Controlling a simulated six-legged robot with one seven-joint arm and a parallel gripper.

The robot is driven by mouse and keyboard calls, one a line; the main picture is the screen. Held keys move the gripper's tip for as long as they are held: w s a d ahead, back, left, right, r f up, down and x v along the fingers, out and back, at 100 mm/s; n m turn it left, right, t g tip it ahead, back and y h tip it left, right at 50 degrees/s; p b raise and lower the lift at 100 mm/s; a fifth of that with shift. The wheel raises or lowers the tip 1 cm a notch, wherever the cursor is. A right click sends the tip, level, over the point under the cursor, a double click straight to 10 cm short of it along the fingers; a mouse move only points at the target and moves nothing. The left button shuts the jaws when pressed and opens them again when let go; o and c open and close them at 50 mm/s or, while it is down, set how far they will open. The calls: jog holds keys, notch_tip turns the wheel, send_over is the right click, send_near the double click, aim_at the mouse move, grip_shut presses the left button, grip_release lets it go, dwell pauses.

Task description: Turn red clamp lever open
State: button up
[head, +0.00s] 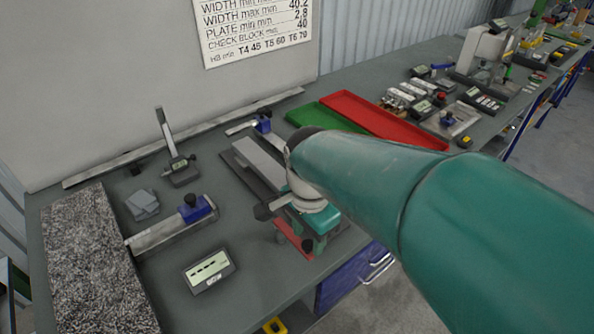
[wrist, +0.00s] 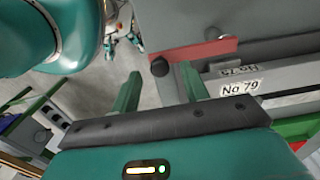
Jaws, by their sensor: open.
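The red clamp lever (wrist: 205,51) shows in the wrist view as a flat red bar along the table edge, with a black knob (wrist: 160,67) at its left end. In the head view the red lever (head: 291,238) lies at the front edge of the table, partly covered by my gripper. My gripper (wrist: 157,76) is open, its two green fingers apart. The knob appears in the gap between the fingertips; I cannot tell whether it is inside the jaws or just beyond them. No contact is visible. In the head view my arm hides much of the gripper.
A grey fixture labelled No 79 (wrist: 240,87) is right of the fingers. A digital readout (head: 209,271), a blue-topped stop (head: 196,208) and a granite block (head: 92,265) stand left. Red (head: 372,118) and green (head: 318,115) trays lie behind. A blue drawer (head: 350,277) is below.

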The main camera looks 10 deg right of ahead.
notch_tip(320, 180, up, 13)
dwell(0.3)
jog(key=shift+f, duration=0.1)
jog(key=s+d+f+n+t, duration=0.5)
jog(key=d+n, duration=0.2)
jog(key=n, duration=0.5)
jog(key=shift+s+t, duration=0.25)
jog(key=shift+t, duration=0.05)
jog(key=shift+f, duration=0.1)
dwell(0.3)
